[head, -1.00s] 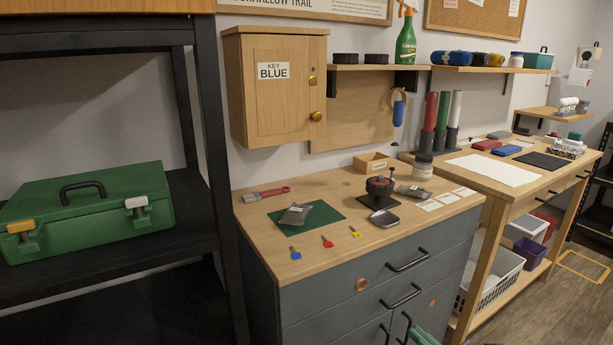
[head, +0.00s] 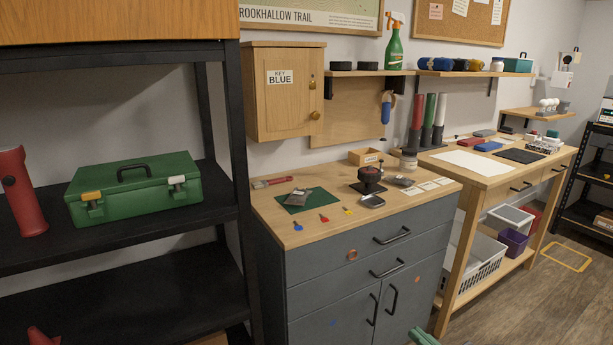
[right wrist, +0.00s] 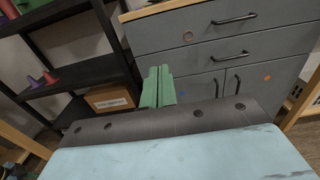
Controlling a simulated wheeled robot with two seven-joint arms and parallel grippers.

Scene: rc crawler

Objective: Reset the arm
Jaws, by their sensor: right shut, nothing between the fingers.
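My right gripper (head: 423,338) shows only as green fingertips at the bottom edge of the head view, low in front of the grey cabinet. In the right wrist view its two green fingers (right wrist: 157,88) stand side by side, shut and empty, pointing toward the cabinet doors. They appear clear of any object. The rest of the right arm is below the head view. My left gripper is not seen in the head view.
The grey cabinet (head: 345,290) has a wooden top with three coloured keys and a green mat. A black shelf at left holds a green toolbox (head: 135,190) and a red cylinder (head: 22,190). Open floor (head: 500,310) lies at right.

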